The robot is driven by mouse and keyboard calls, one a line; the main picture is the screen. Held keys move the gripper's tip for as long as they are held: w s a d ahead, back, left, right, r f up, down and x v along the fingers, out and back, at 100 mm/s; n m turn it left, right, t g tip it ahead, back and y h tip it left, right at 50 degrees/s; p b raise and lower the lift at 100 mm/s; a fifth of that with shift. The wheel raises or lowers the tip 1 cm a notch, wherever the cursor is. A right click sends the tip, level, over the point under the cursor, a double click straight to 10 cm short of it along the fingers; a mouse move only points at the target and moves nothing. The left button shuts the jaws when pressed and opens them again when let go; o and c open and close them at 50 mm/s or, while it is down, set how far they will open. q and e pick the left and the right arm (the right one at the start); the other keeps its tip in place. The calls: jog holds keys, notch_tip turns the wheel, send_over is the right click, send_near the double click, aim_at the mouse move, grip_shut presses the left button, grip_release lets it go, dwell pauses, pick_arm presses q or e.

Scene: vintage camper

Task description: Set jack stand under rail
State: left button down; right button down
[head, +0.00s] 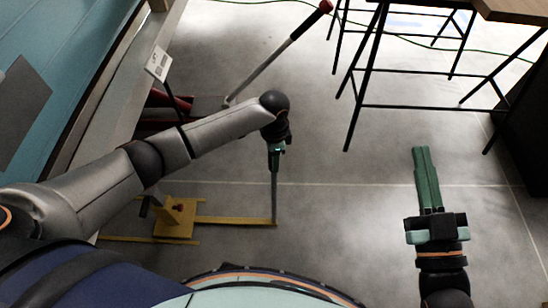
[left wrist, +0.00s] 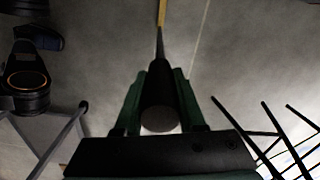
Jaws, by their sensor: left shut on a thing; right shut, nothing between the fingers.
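The yellow jack stand (head: 170,230) sits low on the floor beside the camper, with a small red part on top. A long yellow bar (head: 235,220) runs right from it to an upright grey rod (head: 275,198). My left gripper (head: 276,152) is shut on the top of this rod. In the left wrist view, the left gripper's fingers (left wrist: 158,100) lie on both sides of its dark round grip (left wrist: 159,118). My right gripper (head: 426,175) is shut and empty above the floor at the right. I cannot clearly make out the rail under the camper's side (head: 105,90).
A red floor jack (head: 200,105) with a long red-tipped handle (head: 280,52) stands behind my left arm. A small sign (head: 158,63) is near the camper. Black-legged stools (head: 400,105) stand at the upper right. The middle floor is clear.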

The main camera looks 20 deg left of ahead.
pick_arm(q)
jog(key=shift+a, duration=0.15)
